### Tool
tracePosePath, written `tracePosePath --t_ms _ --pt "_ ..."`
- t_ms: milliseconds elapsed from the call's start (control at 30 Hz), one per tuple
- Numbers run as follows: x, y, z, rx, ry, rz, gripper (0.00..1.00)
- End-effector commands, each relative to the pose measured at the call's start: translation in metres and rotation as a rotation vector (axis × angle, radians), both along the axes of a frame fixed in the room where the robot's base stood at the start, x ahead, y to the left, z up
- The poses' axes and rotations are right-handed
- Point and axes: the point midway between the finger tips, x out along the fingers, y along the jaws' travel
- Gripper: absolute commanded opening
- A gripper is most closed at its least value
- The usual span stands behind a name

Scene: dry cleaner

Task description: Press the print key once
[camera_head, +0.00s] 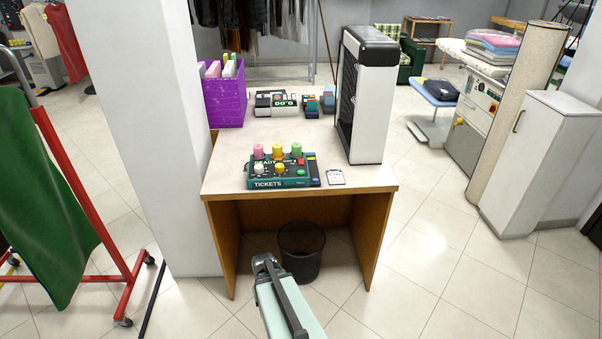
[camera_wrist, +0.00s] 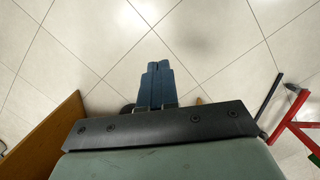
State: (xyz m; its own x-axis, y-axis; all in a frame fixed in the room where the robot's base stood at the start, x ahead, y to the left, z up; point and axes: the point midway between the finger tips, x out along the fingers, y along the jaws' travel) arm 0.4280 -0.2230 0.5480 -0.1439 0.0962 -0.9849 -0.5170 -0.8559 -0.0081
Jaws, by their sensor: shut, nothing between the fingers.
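A dark green ticket machine (camera_head: 262,183) marked TICKETS sits near the front edge of the desk in the head view, with a small display reading READY. Pink, yellow and green knobs stand along its back, with white and yellow ones in front. A red key and a green key show on its right side; I cannot read which key is print. My gripper (camera_wrist: 158,66) shows in the wrist view with its blue fingers shut and empty, over the tiled floor. In the head view my arm is low in front of the desk, below its top and apart from the machine.
The desk (camera_head: 222,177) also holds a purple bin (camera_head: 225,99), a card terminal (camera_head: 277,103), a tall white-and-black cabinet (camera_head: 373,112) and a small card (camera_head: 335,177). A black wastebasket (camera_head: 300,262) stands underneath. A red rack (camera_head: 78,188) with green cloth is at left.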

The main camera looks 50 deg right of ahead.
Motion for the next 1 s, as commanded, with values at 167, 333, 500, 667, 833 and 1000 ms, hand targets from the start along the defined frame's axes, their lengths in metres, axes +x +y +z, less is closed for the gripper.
tracePosePath --t_ms 167,333,500,667,833,1000 --pt "0.021 -0.046 0.029 -0.03 -0.069 -0.071 0.0" --pt "0.037 -0.088 0.058 -0.056 -0.132 -0.134 0.0" --pt "0.049 -0.13 0.091 -0.082 -0.198 -0.194 0.0" --pt "0.058 -0.169 0.124 -0.107 -0.262 -0.25 0.0" --pt "0.066 -0.21 0.163 -0.134 -0.333 -0.303 0.0" --pt "0.072 -0.25 0.205 -0.161 -0.407 -0.352 0.0"
